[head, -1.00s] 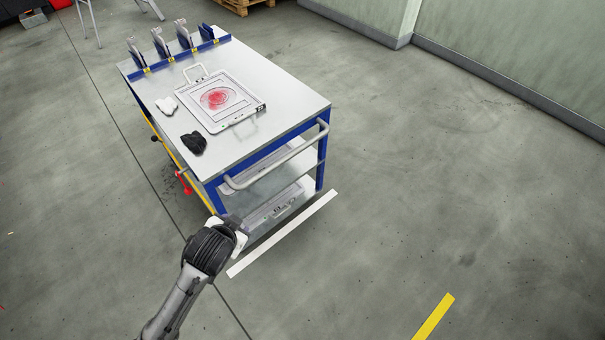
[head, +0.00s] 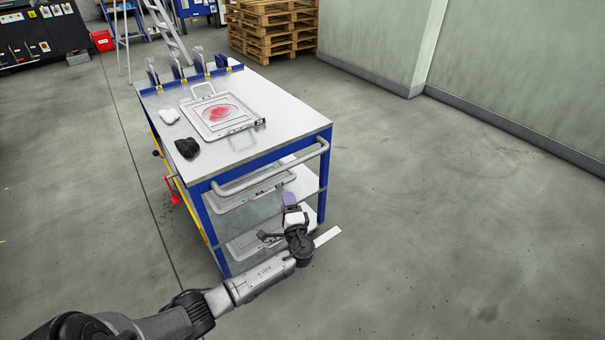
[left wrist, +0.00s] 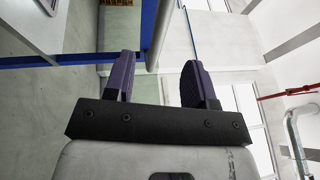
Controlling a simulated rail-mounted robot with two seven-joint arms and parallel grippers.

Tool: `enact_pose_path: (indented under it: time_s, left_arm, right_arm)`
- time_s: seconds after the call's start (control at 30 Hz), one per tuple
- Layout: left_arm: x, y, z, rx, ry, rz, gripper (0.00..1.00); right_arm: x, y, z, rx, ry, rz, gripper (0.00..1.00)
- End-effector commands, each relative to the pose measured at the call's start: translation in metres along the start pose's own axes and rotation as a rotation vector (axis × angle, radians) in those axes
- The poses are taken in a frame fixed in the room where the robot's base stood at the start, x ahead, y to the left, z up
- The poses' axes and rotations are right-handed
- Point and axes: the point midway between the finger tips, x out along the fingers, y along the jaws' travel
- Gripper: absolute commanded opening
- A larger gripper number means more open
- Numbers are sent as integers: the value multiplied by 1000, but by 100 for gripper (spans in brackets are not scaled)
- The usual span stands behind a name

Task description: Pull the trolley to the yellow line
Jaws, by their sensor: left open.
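The trolley (head: 285,108) has a grey top, a blue frame and lower shelves. Its grey bar handle (head: 268,173) runs across the near end. My left gripper (head: 290,200) has purple fingers and is below the handle, in front of the shelves, not closed on anything. In the left wrist view the two fingers (left wrist: 158,80) stand apart, and a grey bar (left wrist: 161,40), apparently the handle, shows beyond the gap between them. The yellow line is out of view now. My right gripper is not in view.
Pallets (head: 272,28) stand behind. The floor at right is clear.

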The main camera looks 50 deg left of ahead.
Motion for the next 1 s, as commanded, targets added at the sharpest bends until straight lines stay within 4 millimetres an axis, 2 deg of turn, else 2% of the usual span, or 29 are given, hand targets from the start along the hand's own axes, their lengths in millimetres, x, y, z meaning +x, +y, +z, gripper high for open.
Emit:
enact_pose_path:
  time_s: [0.17,0.7,1.0]
  left_arm:
    - [9,-3,-7,1,37,-19,51]
    - [101,-2,-10,-3,35,-16,51]
    - [131,-4,-11,-4,36,-15,51]
  right_arm:
    - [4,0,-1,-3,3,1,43]
    - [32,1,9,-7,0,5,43]
    - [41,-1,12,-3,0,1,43]
